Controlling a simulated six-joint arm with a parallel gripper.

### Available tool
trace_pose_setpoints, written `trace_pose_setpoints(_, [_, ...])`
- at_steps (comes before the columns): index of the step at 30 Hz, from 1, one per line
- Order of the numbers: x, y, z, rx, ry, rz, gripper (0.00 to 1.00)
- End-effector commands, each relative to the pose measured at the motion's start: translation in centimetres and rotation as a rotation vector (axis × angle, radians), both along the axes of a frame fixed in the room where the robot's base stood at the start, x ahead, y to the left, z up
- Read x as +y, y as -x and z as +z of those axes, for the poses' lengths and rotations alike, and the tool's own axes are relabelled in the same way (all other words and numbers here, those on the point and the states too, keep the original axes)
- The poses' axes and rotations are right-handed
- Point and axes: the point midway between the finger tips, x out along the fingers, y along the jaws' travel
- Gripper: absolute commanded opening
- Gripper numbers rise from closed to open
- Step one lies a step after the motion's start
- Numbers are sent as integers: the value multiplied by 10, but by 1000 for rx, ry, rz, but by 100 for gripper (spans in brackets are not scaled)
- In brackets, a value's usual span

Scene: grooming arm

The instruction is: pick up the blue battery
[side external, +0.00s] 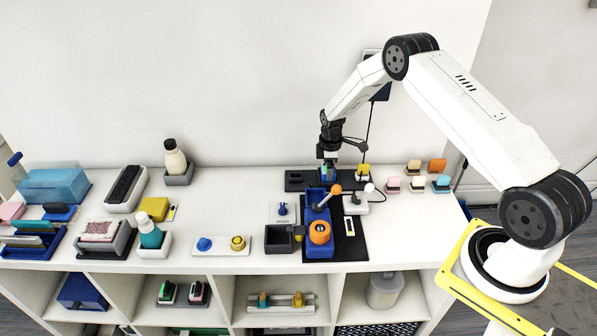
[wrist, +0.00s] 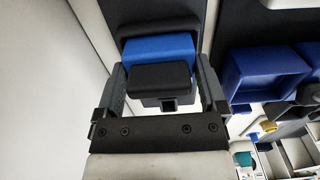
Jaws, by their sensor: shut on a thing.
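My gripper (side external: 328,168) points down over the black tray (side external: 294,180) near the back of the white counter. In the wrist view my gripper (wrist: 161,66) is shut with a finger on each side of the blue battery (wrist: 158,47). A black block-shaped part in front hides some of the battery. In the side view only a small bit of blue (side external: 323,170) shows at the fingertips, with a bit of green beside it. I cannot tell whether the battery is clear of the tray.
A blue fixture with an orange knob (side external: 319,232) stands in front of the tray. A yellow block (side external: 362,171) stands close on the right, and a cable hangs behind. A black open box (side external: 279,239) is at front left. The counter left of the tray has free room.

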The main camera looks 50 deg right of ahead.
Motion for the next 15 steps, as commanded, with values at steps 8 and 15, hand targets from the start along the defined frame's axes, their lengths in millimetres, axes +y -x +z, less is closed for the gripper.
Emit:
trace_pose_setpoints(8, [0,1,28,0,1,-1,22])
trace_pose_setpoints(15, [6,21,51,0,1,-1,22])
